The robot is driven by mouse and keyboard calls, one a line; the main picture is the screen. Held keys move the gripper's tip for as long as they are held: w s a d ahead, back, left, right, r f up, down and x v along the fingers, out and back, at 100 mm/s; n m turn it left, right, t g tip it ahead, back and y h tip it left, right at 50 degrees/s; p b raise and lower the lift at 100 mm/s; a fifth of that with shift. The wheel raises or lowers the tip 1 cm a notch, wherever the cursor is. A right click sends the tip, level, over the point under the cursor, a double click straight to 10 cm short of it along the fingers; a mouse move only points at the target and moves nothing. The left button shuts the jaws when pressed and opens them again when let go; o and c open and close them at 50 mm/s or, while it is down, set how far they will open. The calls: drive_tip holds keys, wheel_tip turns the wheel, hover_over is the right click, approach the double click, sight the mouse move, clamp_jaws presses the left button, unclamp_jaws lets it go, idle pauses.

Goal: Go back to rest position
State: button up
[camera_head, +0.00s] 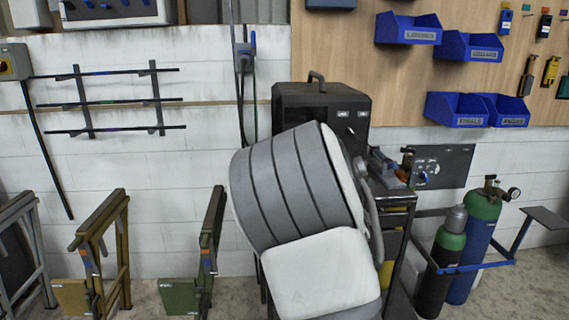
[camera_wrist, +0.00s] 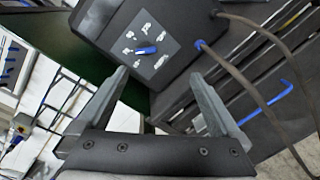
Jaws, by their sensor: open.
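My gripper (camera_wrist: 160,105) shows in the wrist view with its two dark fingers spread apart and nothing between them. Beyond the fingertips is a dark machine panel with a grey plate and a blue knob (camera_wrist: 144,51). The gap between fingertips and panel is hard to judge. In the head view my own grey and white arm fills the middle and hides the gripper. A black machine (camera_head: 322,103) with a handle on top stands behind my arm, partly covered by it.
Gas cylinders (camera_head: 480,240) stand at the right beside a dark cart (camera_head: 395,215). Metal trestles (camera_head: 105,250) stand at the left along the white wall. Blue bins (camera_head: 457,109) hang on the wooden board. Cables (camera_wrist: 262,48) run from the panel in the wrist view.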

drive_tip(key=s+a+r+m+g+p, duration=0.1)
drive_tip(key=s+r+m+g+p, duration=0.1)
drive_tip(key=s+m, duration=0.6)
drive_tip(key=s+a+r+m+g+y+p, duration=0.1)
drive_tip(key=s+m, duration=0.7)
drive_tip(key=s, duration=1.1)
drive_tip(key=s+a+r+m+g+p, duration=0.2)
drive_tip(key=s+r+m+g+p, duration=0.3)
drive_tip(key=s, duration=0.8)
drive_tip(key=m+g, duration=0.3)
drive_tip(key=shift+s+a+r+m+g, duration=0.3)
drive_tip(key=shift+a+r+m, duration=0.1)
